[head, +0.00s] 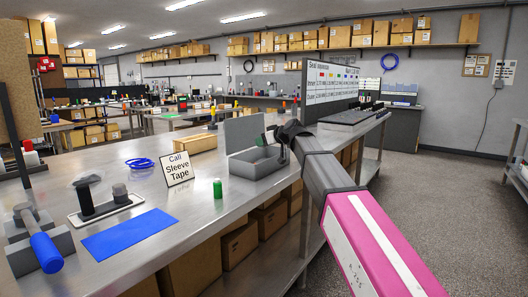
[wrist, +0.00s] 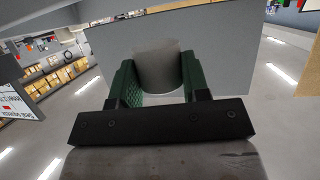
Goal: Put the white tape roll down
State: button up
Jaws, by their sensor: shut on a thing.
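My gripper (wrist: 158,85) is shut on a pale grey-white roll, the white tape roll (wrist: 158,65), with one green finger on each side of it in the wrist view. In the head view my gripper (head: 271,142) is over or just at the grey open bin (head: 258,166) on the steel bench (head: 160,225). The roll is hard to make out there, hidden by the fingers and wrist. I cannot tell whether it touches the bin.
A grey upright panel (head: 244,130) stands behind the bin. A sign reading Call Sleeve Tape (head: 178,169), a green cylinder (head: 217,188), a blue mat (head: 130,234) and a tray with dark posts (head: 106,208) are left. Bare bench lies in front of the bin.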

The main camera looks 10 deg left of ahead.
jog(key=shift+f, duration=2.05)
jog(key=shift+f, duration=0.55)
jog(key=o, duration=0.9)
jog(key=shift+r, duration=0.1)
jog(key=shift+r, duration=0.35)
jog(key=v, duration=1.2)
jog(key=shift+r, duration=0.15)
